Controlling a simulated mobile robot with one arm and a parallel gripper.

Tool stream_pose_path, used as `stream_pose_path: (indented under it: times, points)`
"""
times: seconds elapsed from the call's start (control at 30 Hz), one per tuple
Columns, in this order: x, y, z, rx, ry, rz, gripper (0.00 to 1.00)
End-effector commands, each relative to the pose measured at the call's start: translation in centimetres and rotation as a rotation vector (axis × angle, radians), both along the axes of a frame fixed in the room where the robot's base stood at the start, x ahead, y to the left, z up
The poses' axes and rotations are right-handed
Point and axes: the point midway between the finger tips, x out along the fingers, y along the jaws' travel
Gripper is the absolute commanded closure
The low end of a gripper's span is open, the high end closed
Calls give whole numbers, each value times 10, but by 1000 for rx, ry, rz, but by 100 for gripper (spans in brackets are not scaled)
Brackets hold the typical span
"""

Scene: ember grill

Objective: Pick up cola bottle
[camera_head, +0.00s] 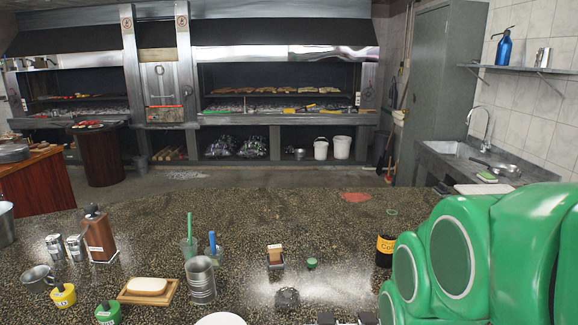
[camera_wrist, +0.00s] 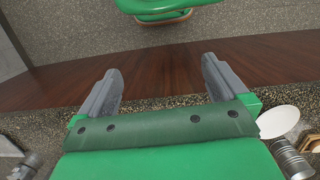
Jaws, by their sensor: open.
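The cola bottle is most likely the dark container with a yellow "Co…" label (camera_head: 386,246) on the speckled counter in the head view. It stands right of centre, close to my green arm, and only a short dark body with the label shows. I cannot make it out in the wrist view. My gripper (camera_wrist: 161,82) is open in the wrist view, its two grey fingers wide apart. Nothing is between them but the view down to the counter's near edge and its wooden front. The gripper is apart from the labelled container.
The counter's back middle is mostly clear. A sink (camera_head: 470,160) is far right.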

Motion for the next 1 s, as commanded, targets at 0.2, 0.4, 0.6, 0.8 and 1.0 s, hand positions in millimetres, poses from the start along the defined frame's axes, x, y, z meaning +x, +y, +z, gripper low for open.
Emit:
stream_pose_path:
  times: [0.2, 0.4, 0.6, 0.8, 1.0]
  points:
    - [-15, 3, -8, 3, 3, -39, 0]
    - [-15, 3, -8, 4, 3, -39, 7]
    - [-14, 3, -8, 3, 3, -39, 7]
    - [15, -5, -12, -8, -46, -26, 7]
    - [87, -24, -21, -25, -186, 8, 7]
